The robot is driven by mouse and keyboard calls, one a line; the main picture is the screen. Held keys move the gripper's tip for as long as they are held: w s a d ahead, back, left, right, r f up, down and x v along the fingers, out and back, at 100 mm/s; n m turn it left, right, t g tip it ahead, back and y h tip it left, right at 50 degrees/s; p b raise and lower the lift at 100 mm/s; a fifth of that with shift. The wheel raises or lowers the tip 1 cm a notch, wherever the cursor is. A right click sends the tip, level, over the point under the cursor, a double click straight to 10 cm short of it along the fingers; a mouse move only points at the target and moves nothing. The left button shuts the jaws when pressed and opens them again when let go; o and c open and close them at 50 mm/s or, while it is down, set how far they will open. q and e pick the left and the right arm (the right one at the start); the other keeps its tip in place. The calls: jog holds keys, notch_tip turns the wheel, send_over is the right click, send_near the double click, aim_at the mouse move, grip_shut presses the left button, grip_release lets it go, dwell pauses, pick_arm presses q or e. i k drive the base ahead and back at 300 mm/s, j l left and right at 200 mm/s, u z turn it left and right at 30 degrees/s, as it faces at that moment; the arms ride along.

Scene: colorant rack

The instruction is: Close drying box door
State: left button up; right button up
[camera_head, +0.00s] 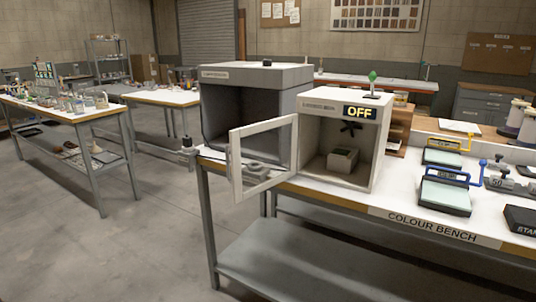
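The drying box (379,157) is a pale cabinet with an "OFF" sign on its upper front, standing on the colour bench. Its door (236,166), a white frame with a clear pane, stands wide open. The door is swung out to the left and juts past the bench's front edge. Inside the box are a small pale block-like item (343,158) and a dark fan-like part (351,127). Neither of my grippers shows in the head view.
A larger grey cabinet (258,75) stands behind the door on the left. The bench (385,208) holds blue and yellow-framed devices (445,194) on the right. Open floor (140,240) lies in front and left. Another table (75,115) stands far left.

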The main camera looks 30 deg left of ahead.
aim_at(234, 135)
jog(key=i+j+z, duration=0.25)
jog(key=j, duration=0.65)
jog(key=i+j+z, duration=0.2)
jog(key=j, duration=0.7)
jog(key=i+j+z, duration=0.25)
jog(key=j, duration=0.7)
jog(key=j+z, duration=0.2)
jog(key=j, duration=0.7)
